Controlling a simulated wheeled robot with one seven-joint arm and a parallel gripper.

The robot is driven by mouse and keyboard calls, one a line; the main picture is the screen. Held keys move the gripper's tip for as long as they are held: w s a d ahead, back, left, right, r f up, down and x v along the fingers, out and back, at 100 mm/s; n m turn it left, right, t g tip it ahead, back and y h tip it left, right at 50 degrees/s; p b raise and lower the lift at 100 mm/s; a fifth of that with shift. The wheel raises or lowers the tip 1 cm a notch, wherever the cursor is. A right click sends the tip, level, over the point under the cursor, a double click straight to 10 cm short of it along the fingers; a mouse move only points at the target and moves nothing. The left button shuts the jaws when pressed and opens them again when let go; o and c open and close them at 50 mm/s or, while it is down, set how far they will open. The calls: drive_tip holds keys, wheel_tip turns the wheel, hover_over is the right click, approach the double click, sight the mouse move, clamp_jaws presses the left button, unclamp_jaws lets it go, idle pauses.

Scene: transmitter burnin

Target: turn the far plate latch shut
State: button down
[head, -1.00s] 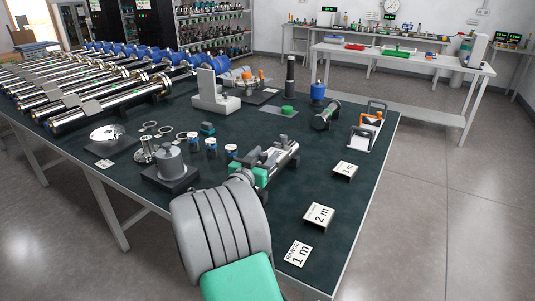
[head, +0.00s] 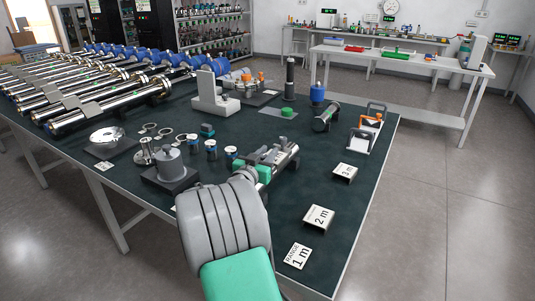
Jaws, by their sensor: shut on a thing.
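My gripper (head: 262,158) reaches over the front middle of the dark bench, at the near end of a metal cylinder unit (head: 284,153) lying in a cradle. Its dark grey fingers are shut at the top of that unit. The far plate latch is small and mostly hidden by the fingers; what shows fits the jaws being closed on it, but its exact angle cannot be told. My grey and green arm links cover the near side of the unit.
Range blocks marked 1 m (head: 298,256), 2 m (head: 319,216) and 3 m (head: 345,171) stand to the right. A grey weight on a dark base (head: 170,181) and small blue-banded cylinders (head: 211,149) stand to the left. Long metal tubes (head: 95,107) fill the back left.

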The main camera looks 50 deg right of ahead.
drive_tip(key=shift+r+t, duration=0.1)
drive_tip(key=shift+t, duration=0.2)
drive_tip(key=shift+r+n+t+p, duration=0.1)
drive_tip(key=shift+n+t+p, duration=0.2)
drive_tip(key=shift+n+p, duration=0.2)
drive_tip(key=shift+w+a+n+t+y, duration=0.1)
drive_tip(key=shift+w+n+t+y, duration=0.15)
drive_tip(key=shift+t, duration=0.35)
drive_tip(key=c, duration=1.2)
unclamp_jaws()
drive_tip(key=shift+o, duration=0.2)
drive_tip(key=v, duration=0.7)
drive_tip(key=shift+s+a, duration=0.2)
drive_tip(key=shift+a, duration=0.2)
